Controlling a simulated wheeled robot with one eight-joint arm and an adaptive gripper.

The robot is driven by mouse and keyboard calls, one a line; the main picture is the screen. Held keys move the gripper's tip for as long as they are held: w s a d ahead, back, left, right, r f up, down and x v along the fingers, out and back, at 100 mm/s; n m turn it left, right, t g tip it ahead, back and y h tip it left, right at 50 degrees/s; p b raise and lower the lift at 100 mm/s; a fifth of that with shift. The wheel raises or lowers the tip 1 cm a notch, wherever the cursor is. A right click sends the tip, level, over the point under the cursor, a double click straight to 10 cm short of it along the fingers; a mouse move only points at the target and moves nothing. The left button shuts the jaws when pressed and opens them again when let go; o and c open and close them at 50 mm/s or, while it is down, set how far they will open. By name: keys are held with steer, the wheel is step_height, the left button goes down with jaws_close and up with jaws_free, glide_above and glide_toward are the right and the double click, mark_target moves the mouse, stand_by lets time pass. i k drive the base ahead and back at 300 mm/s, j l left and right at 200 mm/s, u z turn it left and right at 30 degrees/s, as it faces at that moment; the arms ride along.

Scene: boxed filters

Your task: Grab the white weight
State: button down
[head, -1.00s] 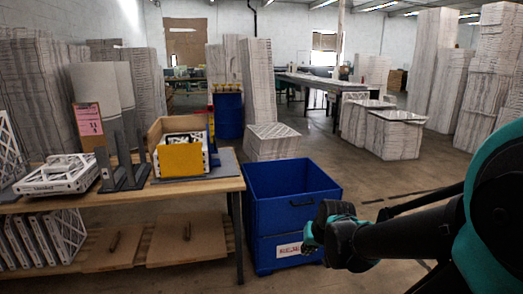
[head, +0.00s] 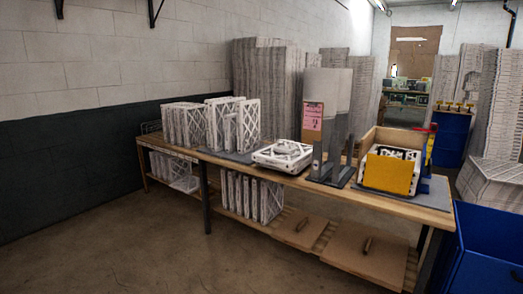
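I cannot pick out a white weight for certain. A white framed filter (head: 283,155) lies flat on the wooden workbench (head: 410,205). White filters (head: 232,125) stand upright on the bench to its left, and more upright ones (head: 252,197) stand on the lower shelf. An open cardboard box (head: 393,160) with a yellow front panel holds white and dark items at the bench's right end. My gripper is out of view.
Grey upright dividers (head: 335,165) stand mid-bench beside a pink sign (head: 313,117). Brown boards (head: 365,258) with handles lie on the lower shelf. A blue bin (head: 485,260) stands at the right. The floor in front, lower left, is clear.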

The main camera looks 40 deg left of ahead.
mark_target(280, 149)
steer(key=u, duration=1.4)
steer(key=i+l, duration=0.1)
steer(key=i+u, duration=0.05)
